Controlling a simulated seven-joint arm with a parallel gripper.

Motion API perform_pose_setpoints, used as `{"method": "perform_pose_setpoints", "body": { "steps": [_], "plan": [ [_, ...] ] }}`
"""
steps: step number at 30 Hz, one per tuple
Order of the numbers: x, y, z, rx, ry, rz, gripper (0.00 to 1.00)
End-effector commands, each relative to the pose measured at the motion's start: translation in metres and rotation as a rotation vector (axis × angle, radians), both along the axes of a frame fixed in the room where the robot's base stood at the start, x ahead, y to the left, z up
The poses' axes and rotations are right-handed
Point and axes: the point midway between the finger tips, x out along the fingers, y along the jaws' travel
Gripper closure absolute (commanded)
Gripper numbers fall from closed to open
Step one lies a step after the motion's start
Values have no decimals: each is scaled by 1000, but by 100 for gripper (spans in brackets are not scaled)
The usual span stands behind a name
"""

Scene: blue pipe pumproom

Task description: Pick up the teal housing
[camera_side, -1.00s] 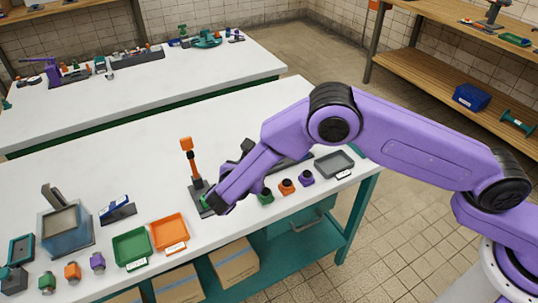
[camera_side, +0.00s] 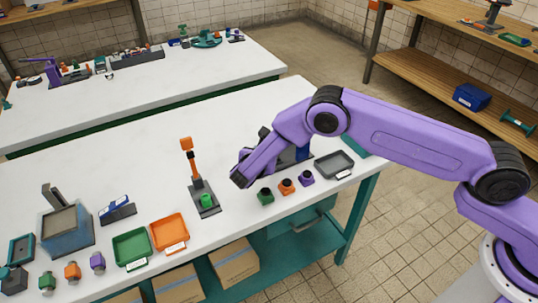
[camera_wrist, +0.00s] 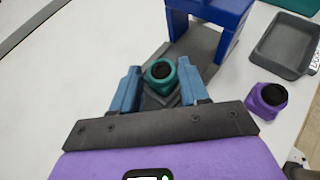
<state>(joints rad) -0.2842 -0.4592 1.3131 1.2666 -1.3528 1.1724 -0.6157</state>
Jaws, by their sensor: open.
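The teal housing (camera_wrist: 161,72) shows in the wrist view as a short teal body with a dark round opening. It is on or just above a grey base, in front of a blue arch-shaped frame (camera_wrist: 208,20). My gripper (camera_wrist: 158,84) is open, with one blue-grey finger on each side of the housing in the picture. I cannot tell whether they touch it or how high they are above it. In the side view my gripper (camera_side: 238,180) is over the bench, and my arm hides the housing.
Green (camera_side: 265,196), orange (camera_side: 286,186) and purple (camera_side: 307,177) parts stand in a row near the front edge. A grey tray (camera_side: 334,164) lies behind them. An orange lever fixture (camera_side: 190,165) with a green piece (camera_side: 206,201) stands to the left.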

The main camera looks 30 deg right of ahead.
Motion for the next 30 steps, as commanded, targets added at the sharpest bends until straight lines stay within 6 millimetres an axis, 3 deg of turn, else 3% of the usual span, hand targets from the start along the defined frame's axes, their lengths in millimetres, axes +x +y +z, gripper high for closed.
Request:
{"method": "perform_pose_setpoints", "body": {
  "steps": [9, 12, 13, 23, 30],
  "plan": [
    [6, -6, -4, 1, 1, 0, 59],
    [6, -6, -4, 1, 1, 0, 91],
    [6, -6, -4, 1, 1, 0, 98],
    [6, -5, -2, 1, -1, 0, 100],
    [6, -5, 16, 1, -2, 0, 100]
  ]
}}
